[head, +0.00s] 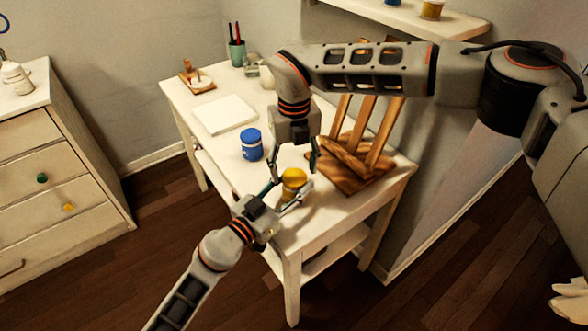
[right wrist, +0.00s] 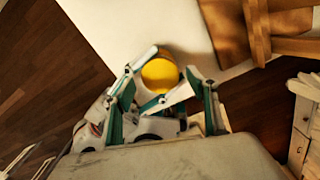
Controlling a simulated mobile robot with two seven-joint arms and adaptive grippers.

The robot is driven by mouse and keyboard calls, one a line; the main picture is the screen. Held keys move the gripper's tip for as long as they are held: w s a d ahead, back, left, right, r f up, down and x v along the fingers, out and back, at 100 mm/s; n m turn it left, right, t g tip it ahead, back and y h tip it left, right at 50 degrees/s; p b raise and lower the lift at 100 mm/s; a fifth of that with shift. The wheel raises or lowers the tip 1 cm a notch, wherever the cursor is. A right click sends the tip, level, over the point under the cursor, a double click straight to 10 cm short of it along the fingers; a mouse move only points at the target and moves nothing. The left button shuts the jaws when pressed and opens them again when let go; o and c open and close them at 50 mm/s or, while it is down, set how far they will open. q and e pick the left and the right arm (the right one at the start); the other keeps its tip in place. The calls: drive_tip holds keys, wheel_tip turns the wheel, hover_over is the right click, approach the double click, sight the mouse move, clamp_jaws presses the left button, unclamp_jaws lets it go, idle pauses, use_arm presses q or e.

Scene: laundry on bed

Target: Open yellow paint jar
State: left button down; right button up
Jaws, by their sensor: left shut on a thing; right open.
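The yellow paint jar (head: 293,179) stands upright near the front corner of the white table (head: 240,195), its yellow lid facing up. My left gripper (head: 289,188) reaches in from the lower left and is shut on the jar's body, which its fingers partly hide. My right gripper (head: 294,168) points down over the jar, open, with its fingers spread on either side of the lid. In the right wrist view the yellow lid (right wrist: 160,75) shows between the open fingers, with parts of the left gripper below it. Whether the right fingers touch the lid cannot be told.
A blue paint jar (head: 251,145) stands behind the yellow one. A wooden easel (head: 362,160) is close on the right. White paper (head: 224,115) and a pencil cup (head: 237,53) lie farther back. A shelf (head: 400,15) hangs above; a dresser (head: 55,150) stands left.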

wheel_tip(320, 180, up, 4)
drive_tip(key=shift+f, duration=0.15)
drive_tip(key=shift+c, duration=0.3)
drive_tip(key=m, duration=0.3)
drive_tip(key=shift+s+a+r+m, duration=0.1)
drive_tip(key=shift+a+r+m, duration=0.05)
drive_tip(key=shift+r+m, duration=0.25)
drive_tip(key=m, duration=0.2)
drive_tip(key=r+m, duration=0.1)
drive_tip(key=m, duration=0.4)
drive_tip(key=r+m, duration=0.1)
drive_tip(key=m, duration=0.1)
drive_tip(key=shift+r+m, duration=0.15)
drive_tip(key=shift+m, duration=0.75)
drive_tip(key=shift+f, duration=3.9)
drive_tip(key=shift+c, duration=0.5)
